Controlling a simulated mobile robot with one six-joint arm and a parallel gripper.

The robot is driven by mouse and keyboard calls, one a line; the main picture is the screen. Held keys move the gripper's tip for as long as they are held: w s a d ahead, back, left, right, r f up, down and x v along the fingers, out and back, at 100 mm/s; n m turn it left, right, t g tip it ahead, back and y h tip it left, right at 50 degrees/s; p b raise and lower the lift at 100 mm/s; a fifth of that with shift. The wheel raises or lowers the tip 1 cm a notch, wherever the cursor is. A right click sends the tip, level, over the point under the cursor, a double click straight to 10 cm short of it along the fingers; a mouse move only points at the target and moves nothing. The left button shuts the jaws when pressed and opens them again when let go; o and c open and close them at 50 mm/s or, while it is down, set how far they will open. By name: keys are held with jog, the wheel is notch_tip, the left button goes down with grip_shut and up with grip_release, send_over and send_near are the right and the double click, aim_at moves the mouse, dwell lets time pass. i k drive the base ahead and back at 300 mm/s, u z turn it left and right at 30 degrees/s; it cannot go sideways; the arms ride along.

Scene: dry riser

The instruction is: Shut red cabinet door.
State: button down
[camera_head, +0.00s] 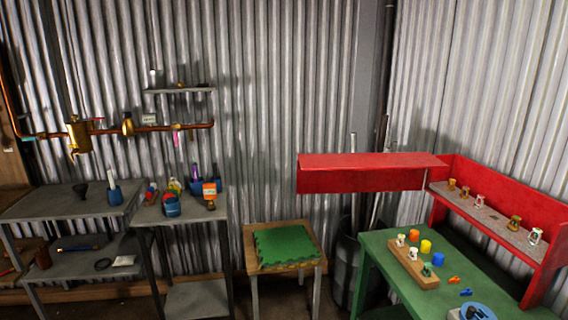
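A red cabinet or rack (543,196) stands at the right on the green table, along the right wall. Its front is open, showing a grey shelf (487,218) with several small valve-like fittings. A long red panel (372,178) sticks out to the left from the cabinet's far end, well above the floor; it looks like the door, standing open. I cannot tell where its hinge is. A thin pale bar (424,179) shows near the panel's right end. No handle is clear. My gripper is not in view.
The green table (385,267) holds a wooden block (414,266) with fittings, coloured cups and a blue round item (475,312). A stool with a green mat (285,245) stands left of it. A dark bin (346,270) with upright rods stands under the panel. Grey shelves (185,212) stand left.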

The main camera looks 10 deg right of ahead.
aim_at(340, 173)
jog(key=u, duration=0.5)
jog(key=i, duration=0.55)
jog(key=u, duration=0.8)
jog(key=i, duration=0.55)
jog(key=u, duration=0.35)
